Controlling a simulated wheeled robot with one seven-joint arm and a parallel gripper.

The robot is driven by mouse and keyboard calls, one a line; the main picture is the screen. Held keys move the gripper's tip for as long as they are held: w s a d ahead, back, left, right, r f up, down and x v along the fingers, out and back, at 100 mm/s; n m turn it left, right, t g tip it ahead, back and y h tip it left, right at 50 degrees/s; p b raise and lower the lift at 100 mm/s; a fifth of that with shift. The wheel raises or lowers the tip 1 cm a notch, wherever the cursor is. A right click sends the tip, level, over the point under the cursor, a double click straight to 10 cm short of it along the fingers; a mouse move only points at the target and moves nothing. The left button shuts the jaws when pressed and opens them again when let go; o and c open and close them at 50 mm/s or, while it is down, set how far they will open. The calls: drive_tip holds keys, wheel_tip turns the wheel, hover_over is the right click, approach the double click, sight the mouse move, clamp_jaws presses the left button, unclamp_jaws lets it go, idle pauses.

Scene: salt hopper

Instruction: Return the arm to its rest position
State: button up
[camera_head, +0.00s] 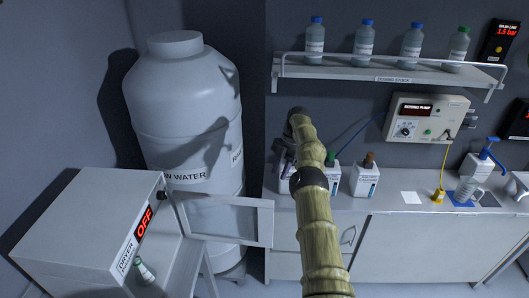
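My arm (318,222), in olive segments with dark joint bands, reaches up from the bottom centre of the head view. It bends at a dark joint near the back wall, above the counter's left end. My gripper (284,158) seems to be the grey shape hanging below that joint, partly hidden by the arm. Its fingers are too small and dark to read, and I cannot tell whether it holds anything.
A dryer (88,225) reading OFF has its door (232,220) open, with a green-capped bottle (144,270) at its front. A large raw water tank (185,115) stands behind. The counter (405,203) holds containers and a dosing pump hangs above (428,117). A bottle shelf (350,72) overhangs.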

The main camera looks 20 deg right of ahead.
drive_tip(key=w+a+r+m+h+b, duration=0.1)
drive_tip(key=a+m+h+b, duration=0.3)
drive_tip(key=a, duration=0.7)
drive_tip(key=s+a+m+t+b, duration=0.1)
drive_tip(key=s+a+m+b, duration=0.2)
drive_tip(key=s+a+b, duration=0.25)
drive_tip(key=s+f+m+t+b, duration=0.1)
drive_tip(key=s+f+m+b, duration=0.1)
drive_tip(key=s+m, duration=0.3)
drive_tip(key=s+a+f+m+t+b, duration=0.1)
drive_tip(key=s+f+m+b, duration=0.2)
drive_tip(key=s, duration=1.1)
drive_tip(key=s+f+m+t+b, duration=0.1)
drive_tip(key=s+f+m+b, duration=0.2)
drive_tip(key=s+m, duration=0.4)
drive_tip(key=s+f, duration=0.1)
drive_tip(key=s, duration=0.2)
drive_tip(key=shift+s+a+f, duration=0.15)
drive_tip(key=shift+s+f, duration=0.1)
